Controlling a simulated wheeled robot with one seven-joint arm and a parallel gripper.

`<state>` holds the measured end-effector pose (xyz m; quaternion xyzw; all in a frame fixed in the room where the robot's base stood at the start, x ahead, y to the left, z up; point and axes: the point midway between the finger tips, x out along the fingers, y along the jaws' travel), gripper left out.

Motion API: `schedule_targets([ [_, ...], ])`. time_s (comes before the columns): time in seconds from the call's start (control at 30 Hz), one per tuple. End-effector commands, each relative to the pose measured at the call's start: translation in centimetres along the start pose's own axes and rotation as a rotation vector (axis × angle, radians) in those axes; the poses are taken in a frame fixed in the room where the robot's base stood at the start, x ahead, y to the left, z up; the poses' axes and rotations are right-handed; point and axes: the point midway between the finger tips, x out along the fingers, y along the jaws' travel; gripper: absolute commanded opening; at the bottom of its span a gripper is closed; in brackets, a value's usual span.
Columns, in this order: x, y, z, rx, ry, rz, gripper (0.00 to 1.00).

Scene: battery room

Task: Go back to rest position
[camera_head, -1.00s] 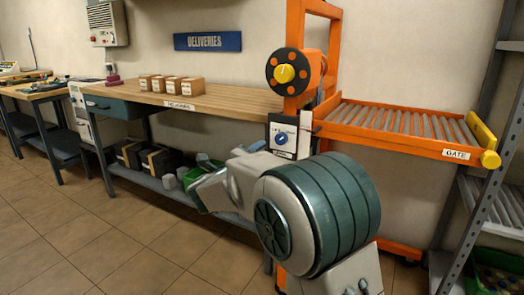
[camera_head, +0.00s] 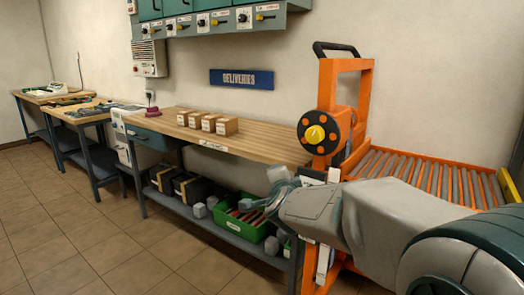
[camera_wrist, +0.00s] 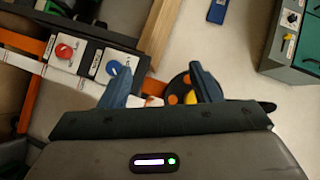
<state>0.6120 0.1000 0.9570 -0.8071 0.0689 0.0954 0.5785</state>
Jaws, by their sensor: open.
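My gripper (camera_head: 274,187) is at the end of my arm, which reaches in from the lower right of the head view. A round black disc with orange spots and a yellow knob (camera_head: 315,134) faces out on the gate frame. In the wrist view this disc (camera_wrist: 178,88) is partly hidden behind the right finger.
The bench (camera_head: 265,140) carries several small cartons (camera_head: 227,127). A green crate (camera_head: 262,234) and dark boxes stand on its lower shelf. A roller conveyor (camera_head: 400,166) is at right. Wall cabinets (camera_head: 210,24) hang above. The floor at left is clear.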

Motion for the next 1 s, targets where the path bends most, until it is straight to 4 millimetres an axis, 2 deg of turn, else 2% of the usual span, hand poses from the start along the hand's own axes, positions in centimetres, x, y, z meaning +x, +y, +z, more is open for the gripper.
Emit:
schedule_targets([
  [0.03, -1.8, -1.9, -0.8, -0.066, -0.051, 0.023, 0.57],
  [0.23, -8.1, -2.1, -1.5, -0.367, -0.282, 0.148, 0.57],
  [0.47, -17.1, -0.3, -3.7, -0.702, -0.541, 0.33, 0.57],
  [0.6, -23.2, 1.3, -5.8, -0.884, -0.695, 0.462, 0.57],
  [0.7, -27.0, 2.4, -7.2, -0.982, -0.791, 0.55, 0.57],
  [0.83, -30.5, 3.6, -8.6, -1.063, -0.88, 0.635, 0.57],
  [1.0, -32.3, 4.4, -9.1, -1.1, -0.929, 0.682, 0.57],
])
